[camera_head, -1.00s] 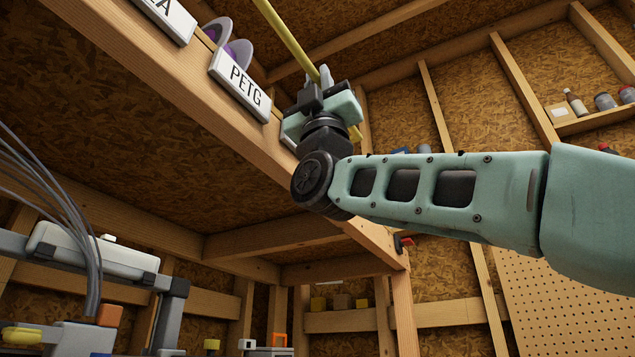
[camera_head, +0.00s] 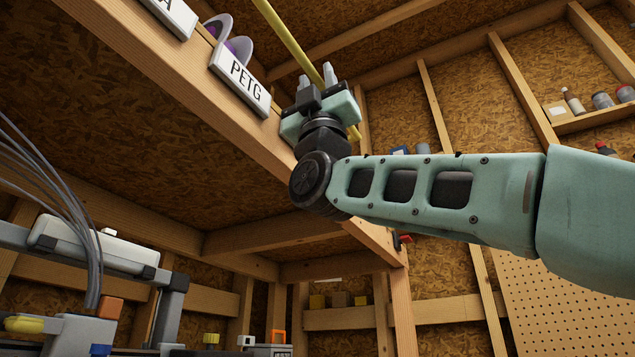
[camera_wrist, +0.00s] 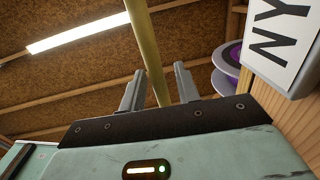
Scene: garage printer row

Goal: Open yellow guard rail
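The yellow guard rail (camera_head: 285,38) is a thin bar running along the front of the high wooden shelf, slanting from the top of the head view down behind my gripper. My gripper (camera_head: 317,77) points up at the rail near the shelf edge. In the wrist view the rail (camera_wrist: 148,45) passes between the two grey fingers of my gripper (camera_wrist: 160,80), with a visible gap on each side. The fingers are open and hold nothing. Whether the rail lies fully between them in depth is hard to tell. My gripper hides part of the rail in the head view.
A PETG label (camera_head: 240,77) is on the shelf's front beam (camera_head: 160,85), close left of my gripper, with purple spools (camera_head: 235,45) behind. A NYLON-like label (camera_wrist: 282,35) shows in the wrist view. A printer (camera_head: 90,250) stands lower left. A wooden post (camera_head: 402,310) stands below.

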